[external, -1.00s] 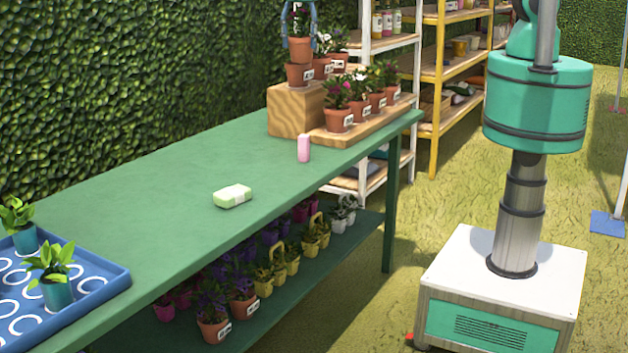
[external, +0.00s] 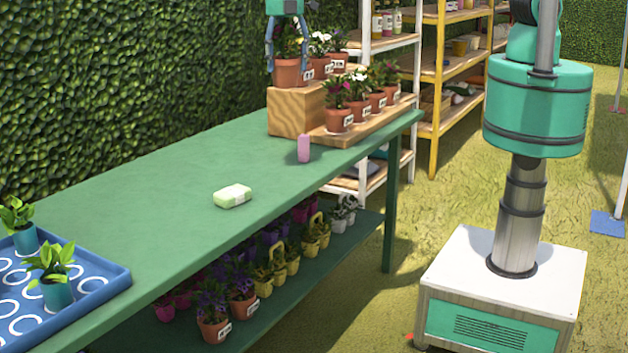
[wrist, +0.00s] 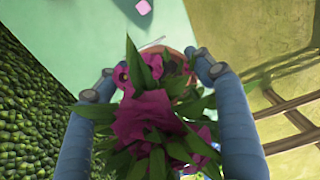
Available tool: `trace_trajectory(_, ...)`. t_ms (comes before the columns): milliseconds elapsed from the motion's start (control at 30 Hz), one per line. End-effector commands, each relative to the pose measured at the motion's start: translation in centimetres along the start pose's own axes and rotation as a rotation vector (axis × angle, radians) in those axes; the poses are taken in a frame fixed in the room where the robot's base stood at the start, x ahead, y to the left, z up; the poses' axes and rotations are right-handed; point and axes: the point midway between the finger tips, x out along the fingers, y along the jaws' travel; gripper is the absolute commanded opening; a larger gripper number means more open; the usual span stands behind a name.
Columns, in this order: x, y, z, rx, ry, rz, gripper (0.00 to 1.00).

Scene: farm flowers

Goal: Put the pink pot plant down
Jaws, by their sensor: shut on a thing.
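The pink pot plant (wrist: 150,118) is between the fingers of my gripper (wrist: 158,75) in the wrist view, with magenta flowers and green leaves. Its leaves hide most of its pot, and a bit of orange rim shows. In the external view my gripper (external: 286,70) points down and is shut on the plant's terracotta pot (external: 287,73). The pot is upright at the near left end of the wooden block (external: 296,112). Its base looks level with the block's top, but I cannot tell whether it touches.
Potted plants with white flowers (external: 319,62) stand right behind the held pot. A lower wooden board (external: 335,138) carries several more pots. A pink bottle-like object (external: 303,149) and a green-white block (external: 232,196) sit on the green table (external: 160,190), whose middle is mostly clear.

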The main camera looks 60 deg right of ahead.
Motion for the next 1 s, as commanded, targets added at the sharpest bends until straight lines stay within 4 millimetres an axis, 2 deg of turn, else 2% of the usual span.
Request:
trace_trajectory(267,6.9,-0.1,0.1,0.002,-0.001,-0.003,0.26)
trace_trajectory(500,13.8,-0.1,0.2,0.002,-0.001,-0.003,0.26)
trace_trajectory(600,15.9,-0.1,0.2,0.002,-0.001,-0.002,0.26)
trace_trajectory(800,18.3,0.0,0.1,0.002,0.001,0.001,0.26)
trace_trajectory(1000,19.1,0.1,0.1,0.002,0.001,0.002,0.26)
